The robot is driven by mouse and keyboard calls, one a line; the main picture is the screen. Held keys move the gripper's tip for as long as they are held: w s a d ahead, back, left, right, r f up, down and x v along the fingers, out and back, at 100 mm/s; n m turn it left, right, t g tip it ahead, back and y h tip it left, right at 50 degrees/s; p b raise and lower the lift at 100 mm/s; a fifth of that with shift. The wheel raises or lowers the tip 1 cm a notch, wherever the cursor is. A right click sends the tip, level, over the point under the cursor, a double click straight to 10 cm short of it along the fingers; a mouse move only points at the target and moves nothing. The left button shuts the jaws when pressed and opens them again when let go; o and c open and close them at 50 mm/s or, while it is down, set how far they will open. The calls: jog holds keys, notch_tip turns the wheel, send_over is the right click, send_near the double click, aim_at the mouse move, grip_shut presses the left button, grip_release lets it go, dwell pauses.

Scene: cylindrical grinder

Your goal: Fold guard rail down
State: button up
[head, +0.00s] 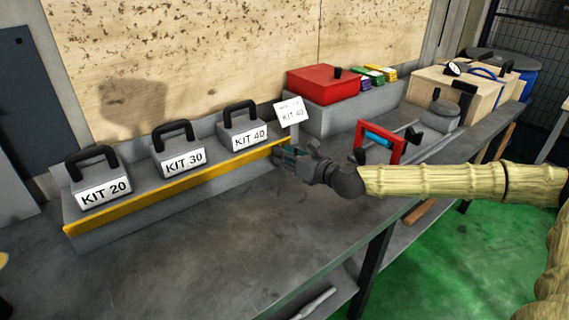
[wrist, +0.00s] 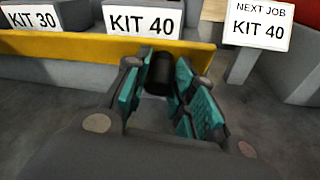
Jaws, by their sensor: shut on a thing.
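The guard rail (head: 180,188) is a long yellow bar along the front of the grey kit rack, standing up in front of the kits' lower edges. It also shows in the wrist view (wrist: 60,46), crossing the picture behind my fingers. My gripper (head: 287,152) is at the rail's right end. In the wrist view its teal-padded fingers (wrist: 165,88) are closed around a dark cylindrical knob (wrist: 160,72) on the rail's front. The fingers hide part of the knob and of the rail's right end.
Kit 20 (head: 103,192), Kit 30 (head: 178,160) and Kit 40 (head: 243,138) stand behind the rail, each with a black handle. A "Next job Kit 40" sign (head: 292,112) stands close to my gripper. A red frame (head: 394,148) is to the right. The bench front (head: 170,255) is clear.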

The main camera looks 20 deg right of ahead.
jog(key=shift+d+f+t+y+b, duration=0.1)
jog(key=shift+f+t+y+b, duration=0.55)
jog(key=shift+b, duration=5)
jog(key=shift+r+t+h, duration=0.15)
jog(key=shift+t+h, duration=0.1)
jog(key=shift+h, duration=0.1)
jog(key=o, duration=1)
jog(key=shift+s+d, duration=0.1)
jog(key=shift+s, duration=0.05)
jog(key=shift+v, duration=5.9)
